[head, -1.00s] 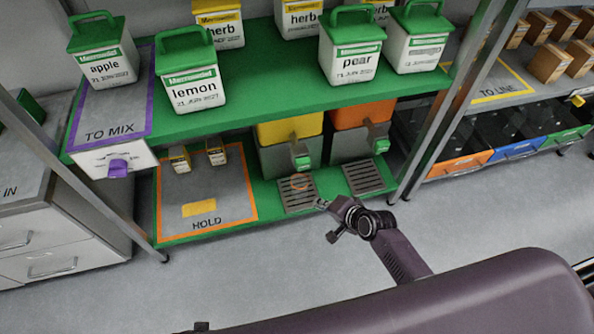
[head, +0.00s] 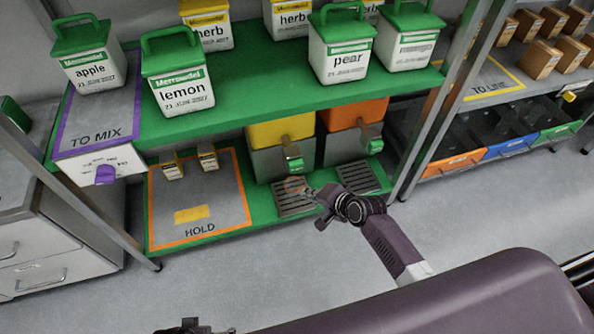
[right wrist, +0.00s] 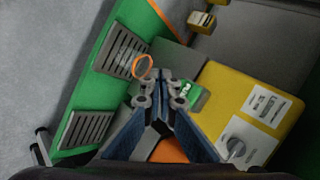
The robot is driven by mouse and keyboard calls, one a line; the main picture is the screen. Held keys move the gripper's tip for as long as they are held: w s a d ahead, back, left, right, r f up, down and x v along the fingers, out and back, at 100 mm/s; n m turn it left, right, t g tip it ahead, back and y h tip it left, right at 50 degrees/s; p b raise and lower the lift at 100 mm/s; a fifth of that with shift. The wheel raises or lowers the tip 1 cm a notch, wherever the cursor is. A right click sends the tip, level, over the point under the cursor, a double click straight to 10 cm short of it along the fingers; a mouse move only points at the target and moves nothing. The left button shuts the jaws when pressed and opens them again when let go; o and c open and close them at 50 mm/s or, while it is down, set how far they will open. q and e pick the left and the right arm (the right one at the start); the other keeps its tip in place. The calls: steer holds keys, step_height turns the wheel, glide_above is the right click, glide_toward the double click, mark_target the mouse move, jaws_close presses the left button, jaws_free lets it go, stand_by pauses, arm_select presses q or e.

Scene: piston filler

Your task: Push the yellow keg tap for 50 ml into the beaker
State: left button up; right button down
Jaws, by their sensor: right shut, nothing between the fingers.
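The yellow keg (head: 270,134) stands on the low green shelf, and it also shows in the right wrist view (right wrist: 228,88). Its tap has a green lever (head: 294,164), which shows just beside my fingertips in the right wrist view (right wrist: 194,96). The beaker shows mainly as an orange ring (head: 294,186) over the drip grate below the tap; the ring also shows in the right wrist view (right wrist: 142,67). My right gripper (head: 318,202) is shut and empty, in front of the keg. A dark part, seemingly my left gripper (head: 188,327), barely shows at the bottom edge.
An orange keg (head: 345,112) with its own tap stands right of the yellow one, above a second drip grate (head: 365,178). The HOLD mat (head: 215,218) lies to the left. The upper green shelf (head: 270,95) overhangs the kegs. A metal post (head: 437,100) stands to the right.

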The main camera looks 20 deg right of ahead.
mark_target(297, 168)
arm_select(q)
step_height(297, 168, up, 11)
steer(key=w+b, duration=0.2)
steer(key=b, duration=0.1)
steer(key=shift+t, duration=0.4)
arm_select(e)
steer(key=w, duration=0.6)
steer(key=shift+w+a, duration=0.15)
arm_select(q)
steer(key=shift+w, duration=0.1)
steer(key=shift+d, duration=0.1)
arm_select(e)
steer(key=shift+w, duration=0.1)
arm_select(q)
steer(key=shift+f, duration=0.3)
arm_select(e)
steer(key=shift+w, duration=0.3)
arm_select(q)
steer(key=shift+r, duration=0.15)
arm_select(e)
steer(key=shift+w, duration=0.1)
